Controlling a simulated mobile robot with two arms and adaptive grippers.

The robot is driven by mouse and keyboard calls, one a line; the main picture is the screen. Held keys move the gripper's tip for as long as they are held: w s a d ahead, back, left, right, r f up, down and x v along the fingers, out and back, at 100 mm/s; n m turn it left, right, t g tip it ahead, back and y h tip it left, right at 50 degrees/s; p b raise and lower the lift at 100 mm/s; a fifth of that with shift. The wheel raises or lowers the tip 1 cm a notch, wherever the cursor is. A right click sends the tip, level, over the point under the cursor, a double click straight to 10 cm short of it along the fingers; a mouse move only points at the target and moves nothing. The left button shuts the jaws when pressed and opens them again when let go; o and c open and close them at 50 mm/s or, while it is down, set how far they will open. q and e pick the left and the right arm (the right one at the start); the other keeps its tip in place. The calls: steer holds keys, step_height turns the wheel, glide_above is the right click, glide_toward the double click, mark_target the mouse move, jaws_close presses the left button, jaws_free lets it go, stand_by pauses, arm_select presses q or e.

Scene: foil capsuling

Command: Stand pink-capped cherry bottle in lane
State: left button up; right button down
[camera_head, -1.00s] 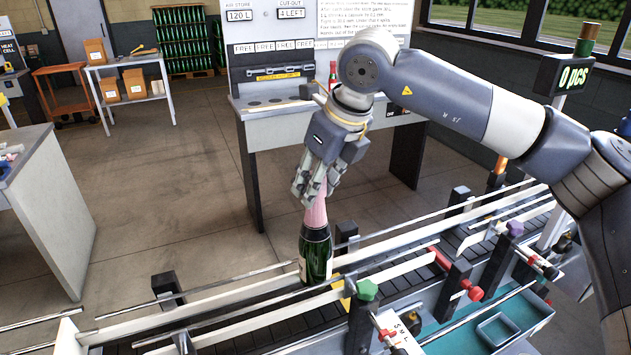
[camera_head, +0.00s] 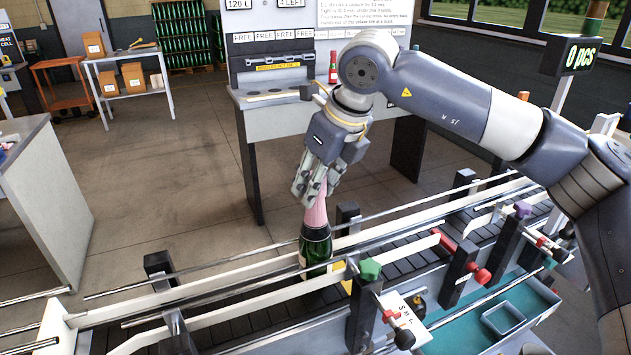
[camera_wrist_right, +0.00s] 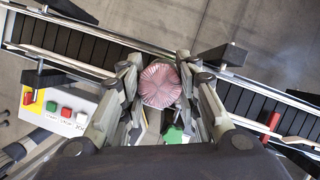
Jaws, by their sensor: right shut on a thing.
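The dark green bottle (camera_head: 314,246) with a pink cap (camera_head: 317,212) is upright over the conveyor lane (camera_head: 236,309). My right gripper (camera_head: 307,190) is shut on its pink-capped neck from above. The bottle's lower end is partly hidden behind the near guide rail, so I cannot tell whether its base touches the belt. In the right wrist view the round pleated top of the pink cap (camera_wrist_right: 160,86) sits between the fingers of my right gripper (camera_wrist_right: 160,100), over the dark belt. My left gripper is not in view.
Guide rails (camera_head: 232,291) run along both sides of the lane. A green knob (camera_head: 370,269) and a red knob (camera_head: 482,276) stand on posts at the near side. A bench (camera_head: 285,113) with a small red-topped bottle (camera_head: 333,66) stands behind. A counter reads 0 pcs (camera_head: 577,56).

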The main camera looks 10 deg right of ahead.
steer(key=shift+f+b, duration=0.25)
steer(key=shift+b, duration=0.15)
stand_by(0.3)
steer(key=c, duration=1.2)
jaws_free()
steer(key=shift+r, duration=0.1)
steer(key=shift+c, duration=0.2)
steer(key=shift+o, duration=0.6)
steer(key=shift+s, duration=0.1)
steer(key=shift+f, duration=0.2)
steer(key=v, duration=1.2)
steer(key=shift+r, duration=0.2)
steer(key=shift+a, duration=0.1)
